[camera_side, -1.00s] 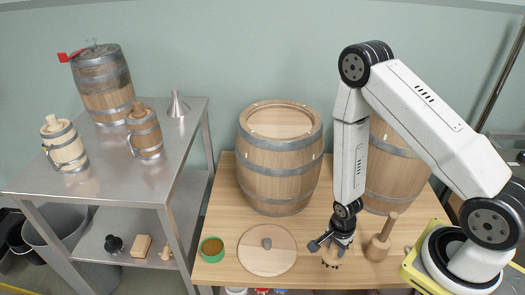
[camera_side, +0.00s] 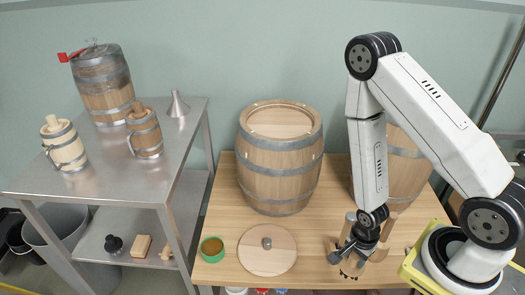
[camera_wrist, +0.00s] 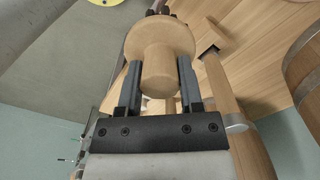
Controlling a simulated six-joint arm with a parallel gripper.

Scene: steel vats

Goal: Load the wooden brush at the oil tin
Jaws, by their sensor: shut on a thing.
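The wooden brush (camera_wrist: 158,58) is between my gripper's fingers in the wrist view, its round head and stubby handle towards the camera. In the side view my gripper (camera_side: 352,250) is shut on it near the table's front edge. The brush's dark bristle tufts (camera_side: 350,273) show just below the fingers. I cannot tell whether they touch the table. The oil tin (camera_side: 205,256), a green round tin with brown content, stands on the table's front left corner, well to the left of my gripper.
A round wooden lid (camera_side: 262,262) with a knob lies between the tin and my gripper. A barrel (camera_side: 280,165) stands behind it. A second barrel and a wooden mallet-like tool (camera_side: 386,228) are partly hidden by my arm. A steel shelf (camera_side: 150,190) stands left.

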